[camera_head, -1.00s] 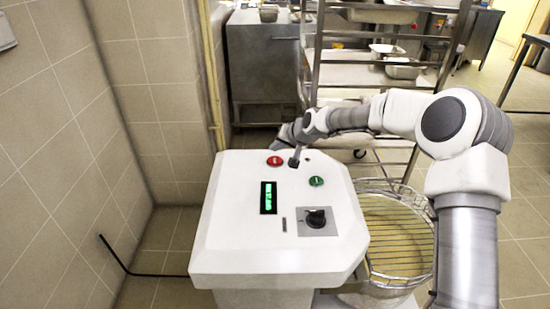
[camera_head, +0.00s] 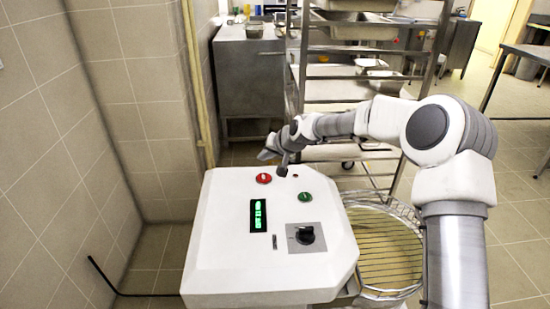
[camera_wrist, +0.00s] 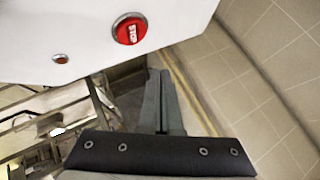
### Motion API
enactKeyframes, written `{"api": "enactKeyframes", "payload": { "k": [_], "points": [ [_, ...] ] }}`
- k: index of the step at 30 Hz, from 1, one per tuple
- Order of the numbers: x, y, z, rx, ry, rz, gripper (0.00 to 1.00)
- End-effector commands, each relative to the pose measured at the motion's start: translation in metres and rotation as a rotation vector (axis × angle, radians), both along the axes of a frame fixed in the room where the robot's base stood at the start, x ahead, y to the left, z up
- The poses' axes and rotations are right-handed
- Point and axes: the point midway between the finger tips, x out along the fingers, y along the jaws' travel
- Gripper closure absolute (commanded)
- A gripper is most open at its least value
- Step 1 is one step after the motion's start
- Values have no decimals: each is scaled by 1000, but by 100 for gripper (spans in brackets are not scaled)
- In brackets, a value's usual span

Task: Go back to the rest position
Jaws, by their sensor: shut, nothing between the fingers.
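My gripper (camera_head: 283,168) is above the far edge of the white control box, near the red stop button (camera_head: 263,178) but apart from it. In the wrist view my gripper (camera_wrist: 163,75) has its fingers together with nothing between them. The stop button (camera_wrist: 129,29) shows there on the white panel (camera_wrist: 60,20), beyond the fingertips and to the left. My arm reaches in from the right in the head view.
The control box (camera_head: 215,270) also carries a green button (camera_head: 305,197), a lit display (camera_head: 258,216) and a black knob (camera_head: 305,235). A round wire-guarded bowl (camera_head: 390,255) stands to its right. A metal rack (camera_head: 335,100) stands behind. A tiled wall (camera_head: 60,130) is at left.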

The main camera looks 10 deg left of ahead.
Motion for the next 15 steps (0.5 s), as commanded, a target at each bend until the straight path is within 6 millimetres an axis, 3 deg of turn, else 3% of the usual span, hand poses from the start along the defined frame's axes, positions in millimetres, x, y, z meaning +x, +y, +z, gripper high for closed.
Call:
{"api": "enactKeyframes", "payload": {
  "k": [5, 8, 15],
  "points": [
    [-6, -5, 8, -26, -8, 9, 100],
    [-18, -17, 24, -80, -20, 24, 100],
    [-66, -72, 71, -268, -46, 44, 100]
  ]
}}
